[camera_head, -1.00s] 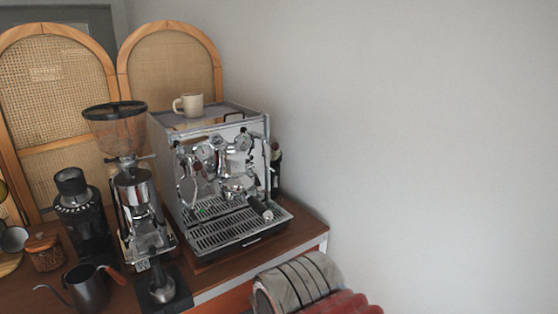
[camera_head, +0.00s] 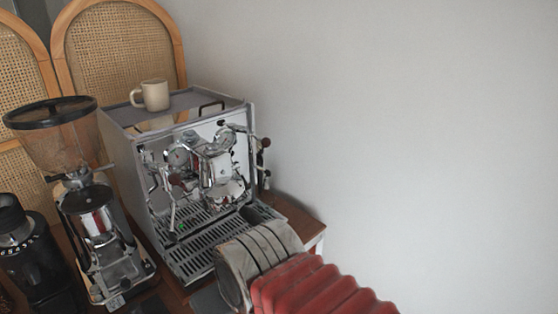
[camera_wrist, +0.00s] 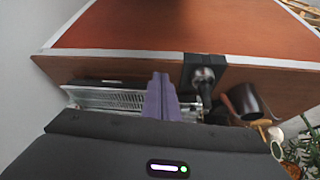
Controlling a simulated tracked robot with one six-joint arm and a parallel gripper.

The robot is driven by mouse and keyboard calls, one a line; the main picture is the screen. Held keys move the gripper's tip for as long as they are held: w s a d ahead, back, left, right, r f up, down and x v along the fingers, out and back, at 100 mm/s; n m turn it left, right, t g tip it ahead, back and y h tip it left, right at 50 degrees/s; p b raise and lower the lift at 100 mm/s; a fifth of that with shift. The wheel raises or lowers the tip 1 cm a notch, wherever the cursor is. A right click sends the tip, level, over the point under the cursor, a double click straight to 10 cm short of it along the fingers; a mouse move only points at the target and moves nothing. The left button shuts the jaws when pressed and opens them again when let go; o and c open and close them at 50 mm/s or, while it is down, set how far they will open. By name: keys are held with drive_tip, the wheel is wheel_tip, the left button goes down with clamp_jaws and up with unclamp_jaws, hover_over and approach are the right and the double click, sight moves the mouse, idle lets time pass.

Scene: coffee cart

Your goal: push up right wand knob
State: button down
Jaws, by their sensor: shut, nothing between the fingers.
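The espresso machine (camera_head: 180,135) stands on the cart, its chrome front and drip tray (camera_head: 190,258) facing me. Small dark knobs show at its right front edge; the upper one, which looks like the right wand knob (camera_head: 265,143), sticks out against the wall. I cannot tell its exact tilt. My grey and red arm reaches in from the bottom right, in front of the drip tray's right part, and hides its own fingertips in the head view. In the wrist view my gripper (camera_wrist: 160,82) is shut and empty, pointing toward the cart edge and drip tray, apart from the knob.
A cream mug (camera_head: 154,95) stands on the machine. A grinder (camera_head: 90,215) with a large hopper is close on its left. In the wrist view a tamper (camera_wrist: 204,76) and a dark pitcher (camera_wrist: 243,101) are right of the fingers. The wall side is free.

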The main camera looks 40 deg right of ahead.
drive_tip(key=shift+w+d, duration=0.1)
drive_tip(key=shift+w, duration=0.25)
